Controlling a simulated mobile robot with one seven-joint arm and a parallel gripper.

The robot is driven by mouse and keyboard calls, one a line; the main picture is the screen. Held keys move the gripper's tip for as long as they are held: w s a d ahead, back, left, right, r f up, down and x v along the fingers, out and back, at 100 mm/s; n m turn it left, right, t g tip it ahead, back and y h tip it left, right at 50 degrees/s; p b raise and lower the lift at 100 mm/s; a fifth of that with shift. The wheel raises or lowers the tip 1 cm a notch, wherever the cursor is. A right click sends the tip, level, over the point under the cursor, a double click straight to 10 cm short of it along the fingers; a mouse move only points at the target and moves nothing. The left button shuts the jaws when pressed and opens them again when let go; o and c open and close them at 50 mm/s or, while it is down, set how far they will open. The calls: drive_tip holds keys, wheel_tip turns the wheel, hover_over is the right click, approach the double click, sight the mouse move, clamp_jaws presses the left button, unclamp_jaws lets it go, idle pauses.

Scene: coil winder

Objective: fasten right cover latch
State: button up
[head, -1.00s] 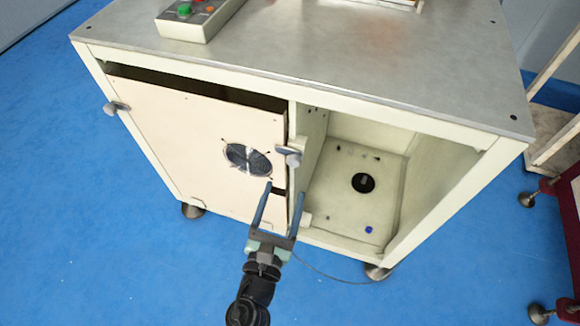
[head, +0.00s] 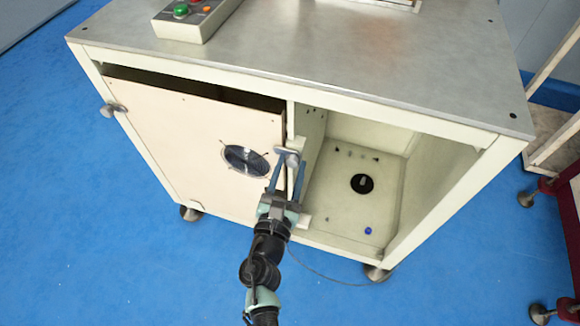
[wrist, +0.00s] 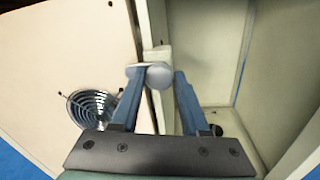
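The cover (head: 190,135) is a cream panel with a round fan grille (head: 246,160), set over the left bay of the cabinet. The right cover latch (head: 287,152) is a small grey tab on the post at the panel's right edge. It also shows in the wrist view (wrist: 152,75), lying crosswise at my fingertips. My gripper (head: 290,162) has its two blue fingers spread, one on either side of the latch. I cannot tell whether either finger touches it. The fingers hide part of the post.
The left cover latch (head: 113,110) sits at the panel's left edge. A dark gap runs along the panel's top. The right bay (head: 345,205) is open, with a black round part (head: 362,183) inside. A control box (head: 196,18) stands on the cabinet top (head: 330,50).

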clamp_jaws()
drive_tip(key=shift+f+m+b, duration=0.1)
drive_tip(key=shift+m+b, duration=0.2)
drive_tip(key=shift+b, duration=0.1)
drive_tip(key=shift+f, duration=0.1)
drive_tip(key=m+b, duration=0.2)
drive_tip(key=b, duration=0.1)
drive_tip(key=shift+m+b, duration=1.6)
drive_tip(key=shift+m, duration=0.4)
drive_tip(key=o, duration=0.5)
unclamp_jaws()
